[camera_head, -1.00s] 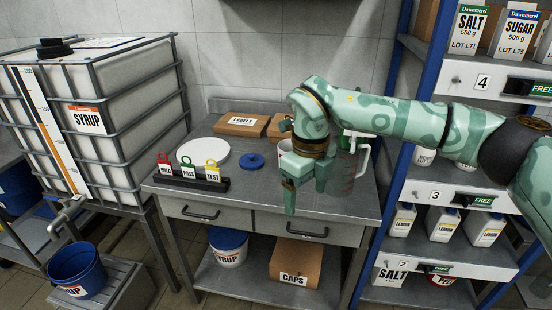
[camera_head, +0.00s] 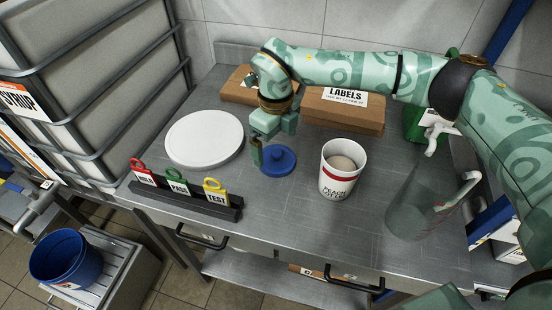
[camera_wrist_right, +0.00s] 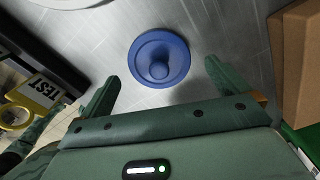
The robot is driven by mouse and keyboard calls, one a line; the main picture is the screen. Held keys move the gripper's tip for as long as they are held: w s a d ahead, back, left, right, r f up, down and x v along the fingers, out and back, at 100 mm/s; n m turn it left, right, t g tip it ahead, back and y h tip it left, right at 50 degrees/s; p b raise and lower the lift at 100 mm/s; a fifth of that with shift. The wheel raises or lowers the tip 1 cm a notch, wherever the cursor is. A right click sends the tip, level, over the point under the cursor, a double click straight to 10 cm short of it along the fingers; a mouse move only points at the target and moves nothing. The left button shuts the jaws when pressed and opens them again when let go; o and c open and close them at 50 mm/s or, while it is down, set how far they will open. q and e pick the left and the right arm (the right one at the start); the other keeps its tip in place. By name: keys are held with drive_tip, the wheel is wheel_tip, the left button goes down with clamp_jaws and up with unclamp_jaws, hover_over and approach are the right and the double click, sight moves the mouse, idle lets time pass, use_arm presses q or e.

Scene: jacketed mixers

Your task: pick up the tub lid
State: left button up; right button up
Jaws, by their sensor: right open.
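The tub lid is a small round blue lid with a knob (camera_head: 279,161), lying flat on the steel bench; it also shows in the right wrist view (camera_wrist_right: 159,58), knob toward the camera. My right gripper (camera_head: 272,147) is open and empty, pointing down just above and behind the lid. In the right wrist view its two fingers (camera_wrist_right: 160,84) are spread, with the lid between and beyond their tips, apart from both. An open white tub with a red band (camera_head: 342,168), marked PEACH, stands right of the lid. My left gripper is out of view.
A white round disc (camera_head: 204,138) lies left of the lid. A dark rack with HOLD, PASS and TEST tags (camera_head: 186,200) is at the front left. Cardboard boxes (camera_head: 343,112) lie behind; a clear jug (camera_head: 424,200) stands right. The bench front-centre is clear.

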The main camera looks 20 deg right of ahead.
sight(277, 152)
drive_tip(key=f, duration=0.2)
drive_tip(key=f+b, duration=0.1)
drive_tip(key=shift+s+f, duration=0.15)
drive_tip(key=shift+s, duration=0.1)
drive_tip(key=shift+f, duration=0.2)
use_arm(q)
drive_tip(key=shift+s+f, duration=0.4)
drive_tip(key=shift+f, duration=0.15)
use_arm(e)
drive_tip(key=shift+r, duration=0.1)
drive_tip(key=c, duration=0.8)
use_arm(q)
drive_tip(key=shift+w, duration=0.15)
use_arm(e)
drive_tip(key=shift+r, duration=0.1)
